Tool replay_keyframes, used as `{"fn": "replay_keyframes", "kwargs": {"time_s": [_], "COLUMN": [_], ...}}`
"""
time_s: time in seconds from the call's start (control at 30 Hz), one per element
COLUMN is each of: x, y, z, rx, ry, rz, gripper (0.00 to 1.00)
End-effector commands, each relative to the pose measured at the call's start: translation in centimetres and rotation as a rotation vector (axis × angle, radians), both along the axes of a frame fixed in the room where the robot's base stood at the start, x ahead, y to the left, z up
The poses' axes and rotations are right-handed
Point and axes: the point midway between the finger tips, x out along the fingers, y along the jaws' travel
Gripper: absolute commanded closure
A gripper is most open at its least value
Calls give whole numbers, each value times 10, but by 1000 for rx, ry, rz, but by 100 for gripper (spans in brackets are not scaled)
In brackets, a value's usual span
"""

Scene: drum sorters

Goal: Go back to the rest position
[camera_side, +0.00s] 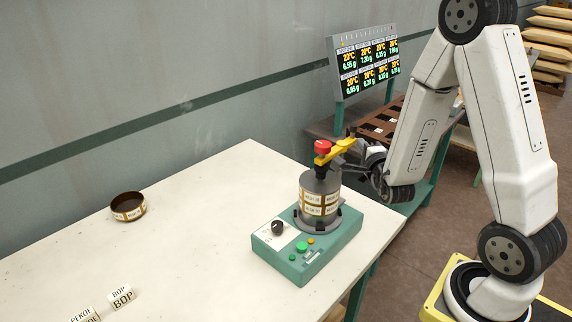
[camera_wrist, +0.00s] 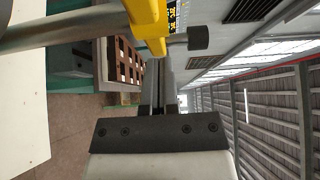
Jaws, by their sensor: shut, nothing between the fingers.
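My gripper (camera_side: 350,150) is shut and empty at the upper right of the drum sorter, beside the yellow bar with the red knob. In the wrist view a yellow piece (camera_wrist: 148,22) crosses the top, close to the gripper. A red knob (camera_side: 323,147) and yellow bar (camera_side: 338,150) sit above the stack. Whether my gripper touches the bar is hard to tell.
The white table (camera_side: 190,230) has a brown round labelled tin (camera_side: 128,206) at the left and label blocks (camera_side: 122,297) at the front. A display board (camera_side: 366,66) and a brown slotted rack (camera_side: 380,124) stand behind. The table's middle is clear.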

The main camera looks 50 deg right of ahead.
Motion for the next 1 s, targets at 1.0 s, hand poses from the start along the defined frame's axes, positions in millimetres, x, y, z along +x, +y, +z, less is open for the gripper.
{"fn": "replay_keyframes", "kwargs": {"time_s": [1.0], "x": [-25], "y": [-25], "z": [-3], "rx": [232], "ry": [-95], "rz": [-267], "gripper": [100]}}
